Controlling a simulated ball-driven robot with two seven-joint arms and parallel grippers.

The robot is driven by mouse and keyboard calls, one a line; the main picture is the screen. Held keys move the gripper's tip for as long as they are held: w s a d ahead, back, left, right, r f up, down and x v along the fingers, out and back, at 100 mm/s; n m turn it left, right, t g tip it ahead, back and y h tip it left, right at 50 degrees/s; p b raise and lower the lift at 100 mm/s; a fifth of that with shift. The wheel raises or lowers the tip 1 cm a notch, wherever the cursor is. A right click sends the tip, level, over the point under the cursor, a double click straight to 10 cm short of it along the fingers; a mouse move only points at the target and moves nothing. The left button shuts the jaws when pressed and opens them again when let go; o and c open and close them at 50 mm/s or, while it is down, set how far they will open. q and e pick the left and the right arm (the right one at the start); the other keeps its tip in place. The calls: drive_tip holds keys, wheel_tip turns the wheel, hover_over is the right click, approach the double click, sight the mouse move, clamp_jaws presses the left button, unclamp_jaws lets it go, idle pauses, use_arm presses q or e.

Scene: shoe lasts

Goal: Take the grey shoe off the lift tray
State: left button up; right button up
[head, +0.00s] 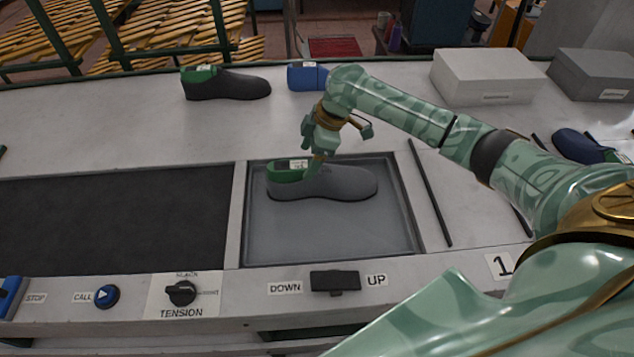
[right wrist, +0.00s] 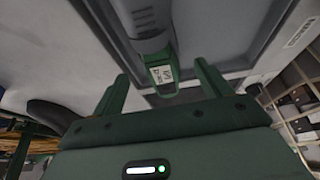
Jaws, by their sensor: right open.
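The grey shoe (head: 335,184) lies on the lift tray (head: 330,240), its toe to the right and its green heel end with a white label to the left. My right gripper (head: 312,167) is above the shoe's heel end, reaching down with its jaws open. In the right wrist view, the shoe's green, labelled end (right wrist: 163,76) shows between the two spread fingers (right wrist: 161,68). I cannot tell whether a finger touches it. One finger hides part of the shoe in the head view. My left gripper is not in view.
A dark belt (head: 115,220) lies left of the tray. A dark shoe (head: 228,84) with a green heel and a blue item (head: 306,76) stand behind. Boxes (head: 487,76) are at the back right. A DOWN/UP switch (head: 335,281) sits in front.

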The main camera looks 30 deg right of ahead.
sight(305, 163)
drive_tip(key=shift+a+f, duration=0.25)
drive_tip(key=shift+f, duration=0.25)
drive_tip(key=b+x, duration=0.2)
drive_tip(key=x, duration=0.2)
drive_tip(key=shift+w+f, duration=0.2)
drive_tip(key=shift+f, duration=0.2)
drive_tip(key=shift+r, duration=0.1)
drive_tip(key=c, duration=1.3)
clamp_jaws()
drive_tip(key=shift+r, duration=0.1)
